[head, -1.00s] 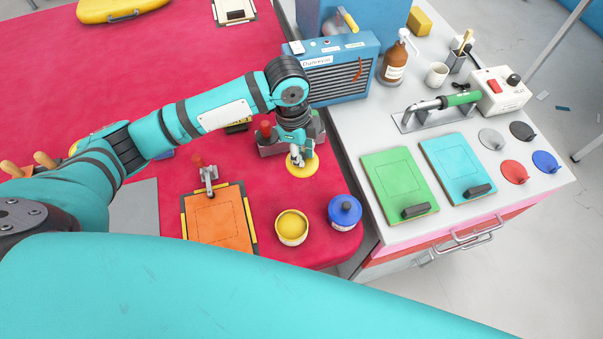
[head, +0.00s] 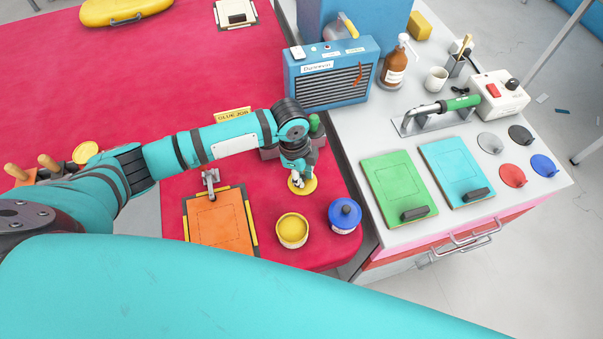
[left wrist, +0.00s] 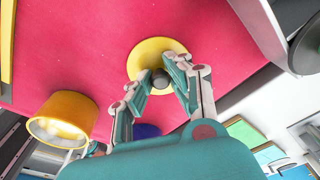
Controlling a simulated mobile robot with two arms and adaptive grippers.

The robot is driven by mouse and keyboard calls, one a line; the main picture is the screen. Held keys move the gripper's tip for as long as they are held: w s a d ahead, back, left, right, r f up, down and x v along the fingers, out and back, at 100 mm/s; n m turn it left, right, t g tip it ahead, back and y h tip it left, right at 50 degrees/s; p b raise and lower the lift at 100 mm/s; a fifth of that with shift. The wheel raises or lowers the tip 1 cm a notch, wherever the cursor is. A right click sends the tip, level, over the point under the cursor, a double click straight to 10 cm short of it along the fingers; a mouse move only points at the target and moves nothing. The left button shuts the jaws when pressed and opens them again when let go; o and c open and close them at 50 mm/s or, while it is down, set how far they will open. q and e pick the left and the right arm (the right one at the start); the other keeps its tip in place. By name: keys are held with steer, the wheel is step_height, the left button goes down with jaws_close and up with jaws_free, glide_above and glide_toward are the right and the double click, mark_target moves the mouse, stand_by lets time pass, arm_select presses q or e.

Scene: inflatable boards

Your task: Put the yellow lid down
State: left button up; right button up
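The yellow lid (head: 309,186) is a flat round disc with a dark knob, over the red table top behind the yellow tin. My left gripper (head: 298,182) points down at its middle. In the left wrist view the lid (left wrist: 160,50) lies flat under the fingers, and my left gripper (left wrist: 160,78) has a fingertip on each side of the knob, closed on it. Whether the lid's underside touches the table I cannot tell. The yellow tin (head: 292,240) stands lidless in front of it, showing yellow contents. My right gripper is not in view.
A blue-lidded jar (head: 344,217) stands right of the tin. An orange board (head: 217,222) in a clamp fixture lies to the left. Bare red table (head: 335,178) shows right of the lid.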

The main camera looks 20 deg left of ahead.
arm_select(q)
steer(key=o, duration=0.4)
steer(key=r, duration=0.4)
steer(key=a+r, duration=0.1)
steer(key=r, duration=0.3)
steer(key=r+b, duration=0.1)
steer(key=r, duration=0.3)
steer(key=shift+a+r, duration=0.15)
steer(key=shift+a, duration=0.05)
steer(key=shift+s, duration=0.15)
